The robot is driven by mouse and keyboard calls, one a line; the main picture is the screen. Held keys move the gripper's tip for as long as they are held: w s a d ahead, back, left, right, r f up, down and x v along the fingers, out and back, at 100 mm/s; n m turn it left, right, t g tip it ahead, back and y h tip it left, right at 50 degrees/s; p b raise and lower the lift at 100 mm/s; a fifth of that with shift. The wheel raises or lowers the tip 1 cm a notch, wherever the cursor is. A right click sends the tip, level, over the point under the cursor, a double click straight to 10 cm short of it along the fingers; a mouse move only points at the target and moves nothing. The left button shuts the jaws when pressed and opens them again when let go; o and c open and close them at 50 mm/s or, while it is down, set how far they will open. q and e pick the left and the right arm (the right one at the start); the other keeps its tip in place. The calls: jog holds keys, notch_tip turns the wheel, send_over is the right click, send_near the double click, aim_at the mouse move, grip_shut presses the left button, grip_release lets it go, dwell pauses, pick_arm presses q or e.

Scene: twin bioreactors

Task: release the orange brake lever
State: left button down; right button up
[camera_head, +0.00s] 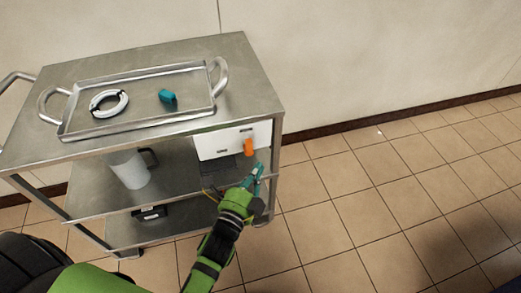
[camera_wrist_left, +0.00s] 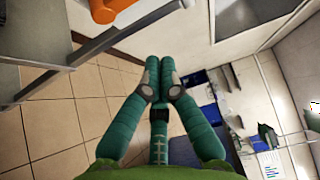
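The orange brake lever (camera_head: 248,147) hangs at the front right of the steel cart, against a white panel (camera_head: 222,143). It also shows, cut off by the top edge, as an orange piece in the left wrist view (camera_wrist_left: 116,13). My left gripper (camera_head: 255,174), with teal fingers, is just below the lever and slightly to its right in the head view, apart from it. In the left wrist view its fingertips (camera_wrist_left: 160,62) are together with nothing between them. My right gripper is not in view.
The steel cart (camera_head: 165,57) carries a tray (camera_head: 137,115) with a white ring (camera_head: 123,98) and a teal piece (camera_head: 167,96). A grey jug (camera_head: 127,168) and a black device (camera_head: 150,213) stand on lower shelves. Tiled floor (camera_head: 340,220) to the right is clear.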

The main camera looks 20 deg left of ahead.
aim_at(248, 145)
pick_arm(q)
jog(key=w+a+p, duration=0.2)
jog(key=w, duration=0.5)
jog(key=shift+w+a, duration=0.25)
jog(key=shift+w, duration=0.1)
jog(key=shift+f, duration=0.1)
dwell(0.5)
